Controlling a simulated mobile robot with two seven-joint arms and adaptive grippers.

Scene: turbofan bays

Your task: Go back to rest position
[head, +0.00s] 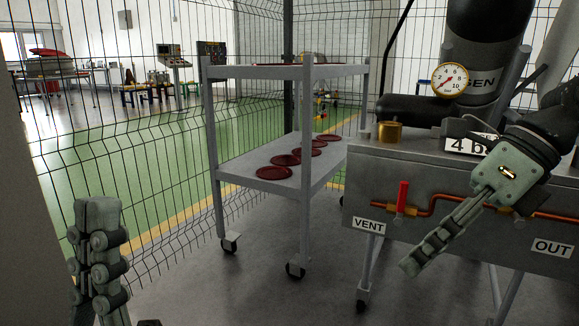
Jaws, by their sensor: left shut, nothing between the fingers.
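My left gripper (97,204) is at the lower left, pointing up, with its fingers together and nothing between them. It is in front of the wire mesh fence, apart from the cart. My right gripper (409,267) hangs at the right, fingers slanting down and to the left in front of the grey bench panel. Its fingers overlap in this view, so I cannot tell whether they are parted. I see no object at its tips.
A grey wheeled cart (212,147) stands in the middle with several dark red discs (274,173) on its lower shelf. The grey bench (370,187) carries a gauge (450,80), a brass cup (390,132) and a red-handled valve (402,197). A mesh fence (150,190) runs behind.

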